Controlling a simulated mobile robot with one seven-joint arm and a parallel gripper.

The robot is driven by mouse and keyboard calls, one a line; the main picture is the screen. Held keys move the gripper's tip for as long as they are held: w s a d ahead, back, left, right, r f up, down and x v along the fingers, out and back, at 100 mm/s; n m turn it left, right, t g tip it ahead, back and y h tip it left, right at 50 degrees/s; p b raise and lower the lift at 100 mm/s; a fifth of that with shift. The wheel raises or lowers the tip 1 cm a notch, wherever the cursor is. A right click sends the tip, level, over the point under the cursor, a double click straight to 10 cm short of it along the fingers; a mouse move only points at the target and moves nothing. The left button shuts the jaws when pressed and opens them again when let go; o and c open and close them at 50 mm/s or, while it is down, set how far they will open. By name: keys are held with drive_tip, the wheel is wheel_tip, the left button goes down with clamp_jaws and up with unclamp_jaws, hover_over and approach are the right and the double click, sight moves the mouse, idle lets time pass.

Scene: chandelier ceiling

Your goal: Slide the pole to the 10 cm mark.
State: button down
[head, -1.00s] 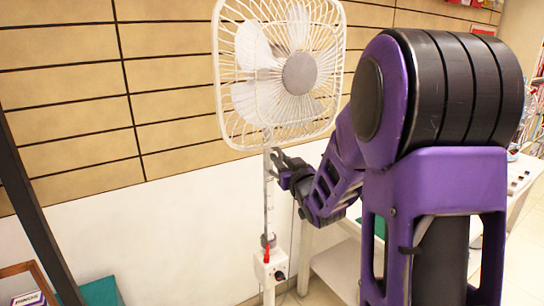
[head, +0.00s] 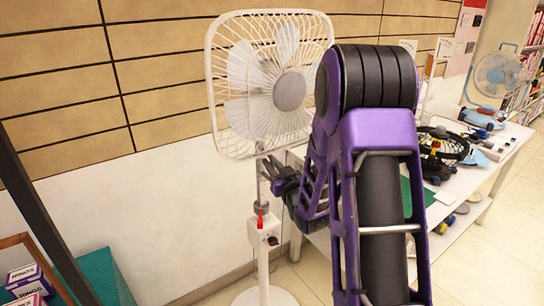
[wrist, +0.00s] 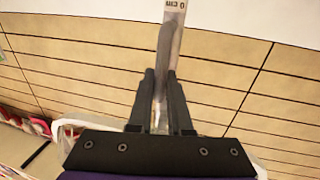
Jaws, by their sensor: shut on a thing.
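The white fan (head: 270,85) stands upright in the head view, its square cage above a thin grey pole (head: 261,187). The pole enters a collar with a red lever (head: 260,219) on a white control box (head: 263,240). My gripper (head: 266,170) is at the pole just under the cage. In the wrist view my gripper (wrist: 161,80) is closed on the pole (wrist: 168,48). An upside-down label (wrist: 174,5) at the top edge reads like "0 cm" and is partly cut off. In the head view the scale is too small to read.
A white table (head: 480,165) with a black fan (head: 440,145) and small parts stands at right. A blue fan (head: 498,72) is farther back. A green box (head: 100,275) and a dark post (head: 35,205) are at left. The panelled wall is close behind.

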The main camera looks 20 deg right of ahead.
drive_tip(key=shift+f, duration=0.1)
drive_tip(key=c, duration=0.8)
unclamp_jaws()
drive_tip(key=shift+c, duration=0.2)
drive_tip(key=shift+s, duration=0.1)
